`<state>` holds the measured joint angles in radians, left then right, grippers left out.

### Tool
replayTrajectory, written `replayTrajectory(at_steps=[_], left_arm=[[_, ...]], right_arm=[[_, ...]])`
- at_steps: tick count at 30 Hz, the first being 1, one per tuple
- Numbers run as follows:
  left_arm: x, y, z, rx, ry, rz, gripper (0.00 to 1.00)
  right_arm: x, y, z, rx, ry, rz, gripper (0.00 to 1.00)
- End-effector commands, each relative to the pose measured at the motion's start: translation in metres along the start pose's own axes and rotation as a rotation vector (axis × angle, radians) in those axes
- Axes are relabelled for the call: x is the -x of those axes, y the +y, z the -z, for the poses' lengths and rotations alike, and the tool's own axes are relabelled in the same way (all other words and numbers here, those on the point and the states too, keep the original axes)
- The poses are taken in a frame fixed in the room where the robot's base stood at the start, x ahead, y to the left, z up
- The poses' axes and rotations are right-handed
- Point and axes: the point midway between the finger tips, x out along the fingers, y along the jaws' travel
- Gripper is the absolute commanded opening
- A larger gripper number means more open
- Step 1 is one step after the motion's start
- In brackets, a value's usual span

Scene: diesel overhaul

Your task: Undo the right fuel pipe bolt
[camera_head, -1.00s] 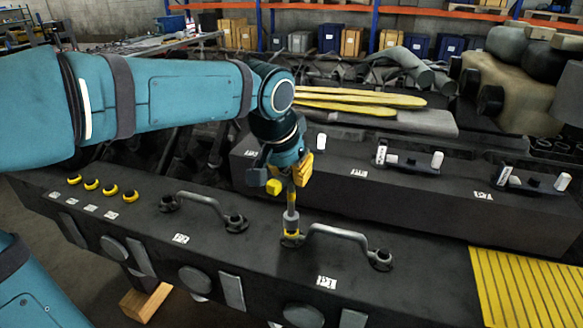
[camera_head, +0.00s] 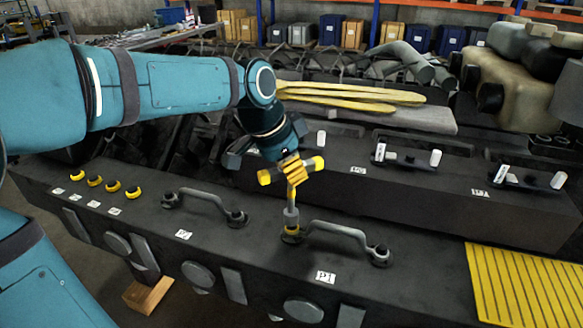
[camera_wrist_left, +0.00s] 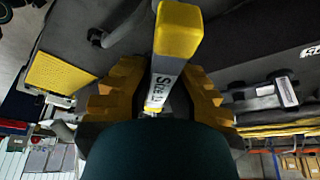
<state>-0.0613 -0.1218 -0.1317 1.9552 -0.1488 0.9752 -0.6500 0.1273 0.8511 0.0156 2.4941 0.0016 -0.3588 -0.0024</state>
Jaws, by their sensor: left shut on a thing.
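The right fuel pipe (camera_head: 342,230) is a grey bent tube on the dark block above the P1 label. A dark bolt head (camera_head: 379,254) shows at its right end. In the left wrist view the yellow-tipped silver crossbar (camera_wrist_left: 178,65) lies between the yellow fingers (camera_wrist_left: 160,96). My right gripper is out of view.
The left fuel pipe (camera_head: 205,203) lies left of the wrench. Several yellow-topped caps (camera_head: 95,180) sit at the block's left end. A second dark block (camera_head: 420,203) with fittings stands behind. A yellow ribbed mat (camera_head: 520,285) is at the right.

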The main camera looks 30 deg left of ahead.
Motion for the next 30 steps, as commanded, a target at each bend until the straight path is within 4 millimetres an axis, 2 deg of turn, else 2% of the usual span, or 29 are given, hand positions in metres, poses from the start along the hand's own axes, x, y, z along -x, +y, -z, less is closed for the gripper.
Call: replayTrajectory(at_steps=[30], left_arm=[[0.0007, -0.0007, -0.0001, -0.616, 0.007, -0.251, 0.00]], right_arm=[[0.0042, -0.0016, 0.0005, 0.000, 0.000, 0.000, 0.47]])
